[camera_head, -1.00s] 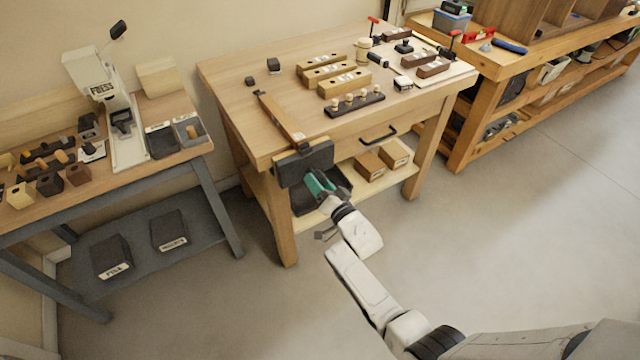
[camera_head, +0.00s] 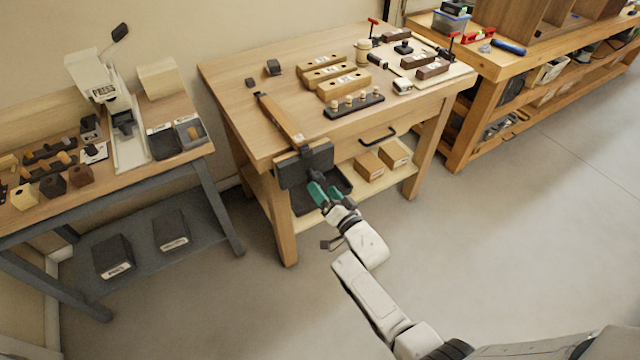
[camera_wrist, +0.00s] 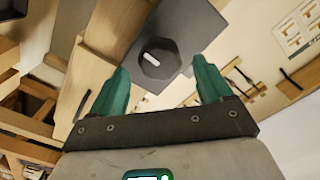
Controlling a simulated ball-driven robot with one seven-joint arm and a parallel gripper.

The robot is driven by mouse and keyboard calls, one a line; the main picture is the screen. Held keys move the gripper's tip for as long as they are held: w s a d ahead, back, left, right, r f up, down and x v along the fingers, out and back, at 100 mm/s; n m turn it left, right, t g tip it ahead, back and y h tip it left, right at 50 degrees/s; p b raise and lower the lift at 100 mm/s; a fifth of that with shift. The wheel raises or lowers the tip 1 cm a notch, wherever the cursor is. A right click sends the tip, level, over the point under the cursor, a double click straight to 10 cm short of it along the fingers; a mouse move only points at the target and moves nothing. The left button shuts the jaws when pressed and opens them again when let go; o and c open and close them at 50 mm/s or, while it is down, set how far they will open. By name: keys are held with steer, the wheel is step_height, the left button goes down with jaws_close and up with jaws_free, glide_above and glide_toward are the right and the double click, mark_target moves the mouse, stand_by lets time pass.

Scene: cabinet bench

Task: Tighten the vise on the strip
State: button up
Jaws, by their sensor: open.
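The vise (camera_head: 293,173) is a dark block at the bench's front left corner. Its dark round knob, with a white mark, faces my gripper in the wrist view (camera_wrist: 151,68). A long, narrow wooden piece (camera_head: 277,117), perhaps the strip, runs over the bench top to just above the vise. I cannot tell whether it sits between the jaws. My gripper (camera_head: 326,190) is in front of the vise. In the wrist view its teal fingers (camera_wrist: 162,72) are apart and empty, with the knob between them in the picture, seemingly just beyond the tips.
The wooden bench (camera_head: 235,80) holds several wooden blocks, a peg rack (camera_head: 354,106) and tools. Its drawer handle (camera_head: 378,135) is right of the vise. A lower shelf with boxes is below. A press bench (camera_head: 205,160) stands left. The floor at right is clear.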

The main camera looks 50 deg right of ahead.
steer(key=shift+p+v, duration=0.65)
steer(key=shift+v, duration=1.3)
